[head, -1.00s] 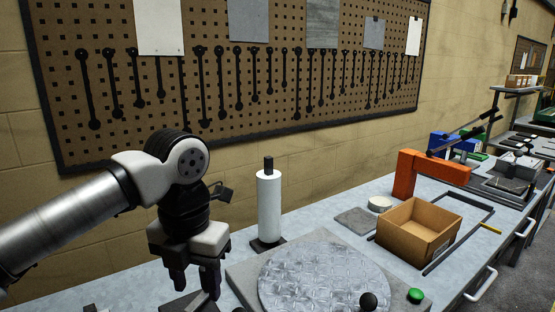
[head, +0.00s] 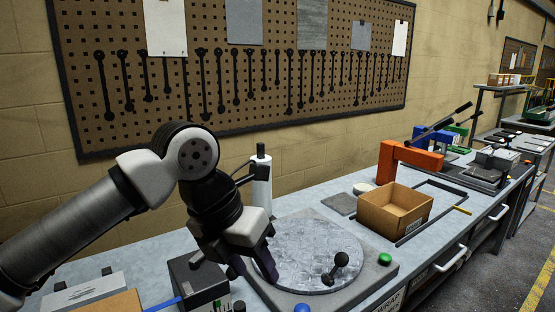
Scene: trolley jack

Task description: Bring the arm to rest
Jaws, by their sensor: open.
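My gripper (head: 253,272) hangs at the lower middle of the head view, fingers pointing down. Its two fingers are apart with nothing seen between them. It is over the left part of a round metal plate (head: 310,250) set on a grey slab (head: 378,275). My arm reaches in from the left edge. How high the fingertips are above the plate I cannot tell. The arm partly hides a white roll on a stand (head: 262,190) behind it.
A black-knobbed lever (head: 341,260), a green button (head: 385,259) and a blue button (head: 302,308) are by the plate. A dark box (head: 198,280) stands left of the gripper. An open cardboard box (head: 395,211) and an orange press (head: 410,158) stand to the right. A pegboard (head: 230,75) hangs behind.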

